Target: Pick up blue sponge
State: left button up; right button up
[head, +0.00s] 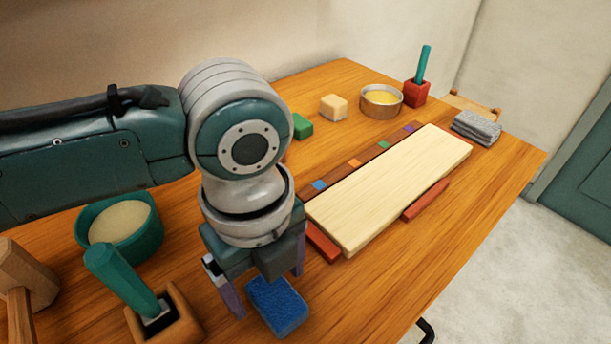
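The blue sponge (278,308) lies on the wooden table near its front edge, at the bottom middle of the head view. My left gripper (267,294) points down just behind and above it. Its two purple fingers are spread apart, one to the left of the sponge and one at its upper right. Nothing shows held between them. The sponge's back edge is close to the fingers, and I cannot tell whether they touch it. My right gripper is not in view.
A teal bowl (142,226) and a teal-handled tool in a wooden holder (168,322) stand left of the gripper. A pale board (400,190) on red strips lies to the right. The table (375,275) is bare right of the sponge.

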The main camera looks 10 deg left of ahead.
pick_arm(q)
jog(key=c, duration=1.2)
jog(key=shift+o, duration=0.2)
jog(key=shift+r, duration=0.1)
